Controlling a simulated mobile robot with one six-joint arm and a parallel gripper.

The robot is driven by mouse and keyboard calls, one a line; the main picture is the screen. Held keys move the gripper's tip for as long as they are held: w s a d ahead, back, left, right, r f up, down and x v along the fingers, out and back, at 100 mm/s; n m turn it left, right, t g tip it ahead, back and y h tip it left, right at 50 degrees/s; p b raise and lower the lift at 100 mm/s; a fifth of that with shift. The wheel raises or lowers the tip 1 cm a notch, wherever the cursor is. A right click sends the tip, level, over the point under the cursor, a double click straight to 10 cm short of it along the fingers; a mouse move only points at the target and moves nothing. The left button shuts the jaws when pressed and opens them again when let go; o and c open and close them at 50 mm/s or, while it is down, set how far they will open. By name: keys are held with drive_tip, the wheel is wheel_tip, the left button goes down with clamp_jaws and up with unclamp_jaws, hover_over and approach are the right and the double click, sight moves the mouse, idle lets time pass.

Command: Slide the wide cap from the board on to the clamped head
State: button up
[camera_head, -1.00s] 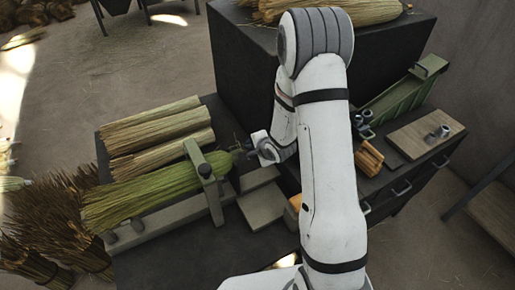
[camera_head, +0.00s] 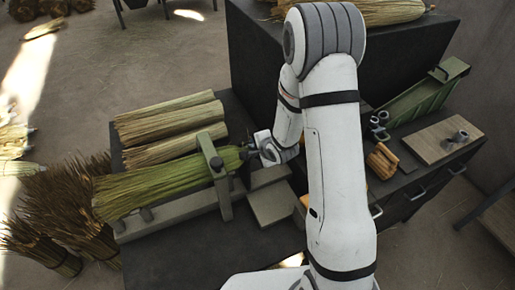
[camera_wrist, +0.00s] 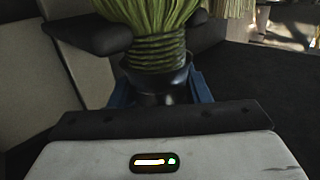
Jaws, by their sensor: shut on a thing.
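The green broom head (camera_head: 165,184) lies under the clamp (camera_head: 216,172), its bound narrow end pointing right. In the wrist view the head (camera_wrist: 155,45) shows its ringed neck. My gripper (camera_head: 250,150) is at that narrow end. In the wrist view its blue fingers stand on both sides of a dark cap (camera_wrist: 157,84), and it is shut on the cap. The cap's rim meets the lower end of the ringed neck; how far the neck sits inside is hard to tell. The wooden board (camera_head: 428,143) is at the right, with small grey metal pieces (camera_head: 461,136) on it.
Two straw bundles (camera_head: 170,115) lie behind the clamped head. A tall black block (camera_head: 255,60) stands behind my arm. A green trough (camera_head: 430,95), dark rings (camera_head: 379,125) and orange wooden pieces (camera_head: 381,160) are at the right.

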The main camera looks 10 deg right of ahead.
drive_tip(key=o, duration=1)
drive_tip(key=s+d+r+n+g+h, duration=0.1)
drive_tip(key=s+d+r+n, duration=0.1)
drive_tip(key=s+d+r, duration=0.3)
drive_tip(key=s+d+r+n+h, duration=0.1)
drive_tip(key=s+r+n+h, duration=0.15)
drive_tip(key=r, duration=0.45)
drive_tip(key=s+d+r+n+g+h, duration=0.1)
drive_tip(key=s+d+r+n, duration=0.15)
drive_tip(key=s+r, duration=0.3)
drive_tip(key=s+r+n+g, duration=0.1)
drive_tip(key=s+r+n, duration=0.1)
drive_tip(key=s, duration=0.3)
drive_tip(key=s+r+n+g, duration=0.1)
drive_tip(key=s+r+n, duration=0.1)
drive_tip(key=s+r, duration=0.1)
drive_tip(key=s+r+n+g+y, duration=0.1)
drive_tip(key=s+r+n, duration=0.1)
drive_tip(key=s, duration=0.4)
drive_tip(key=shift+s+a+r+n, duration=0.3)
drive_tip(key=shift+a+r+n, duration=0.1)
drive_tip(key=shift+n, duration=0.2)
